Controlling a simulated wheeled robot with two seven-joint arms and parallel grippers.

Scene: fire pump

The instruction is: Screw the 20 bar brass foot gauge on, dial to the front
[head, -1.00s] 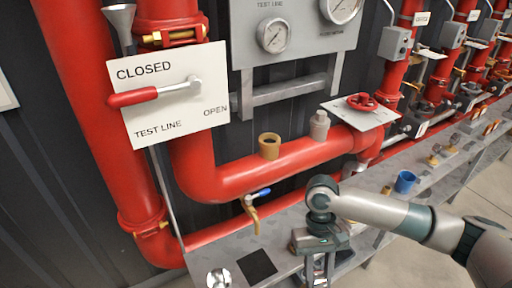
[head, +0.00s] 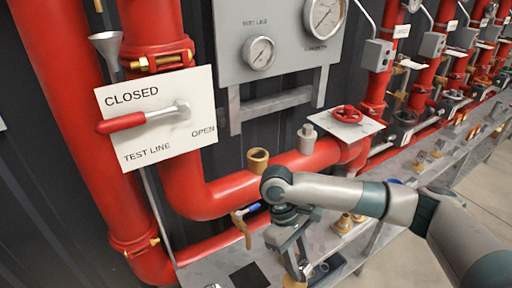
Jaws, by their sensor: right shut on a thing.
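My right gripper (head: 298,268) is low in the head view, over the bench, pointing down. It is shut on a brass-coloured piece (head: 293,283), mostly hidden and cut off by the lower edge. I cannot make out a dial on it. A dark rounded thing (head: 328,268) shows just right of the fingers; I cannot tell if it belongs to the held piece. An open brass socket (head: 258,160) stands upright on the red pipe (head: 232,190), above and left of my gripper. A grey fitting (head: 306,138) stands further right on the pipe. My left gripper is out of view.
The red-handled test line lever (head: 122,123) is at left. A gauge panel (head: 280,40) is behind. Brass fittings (head: 343,222) stand on the bench. A red handwheel (head: 346,114) is at right.

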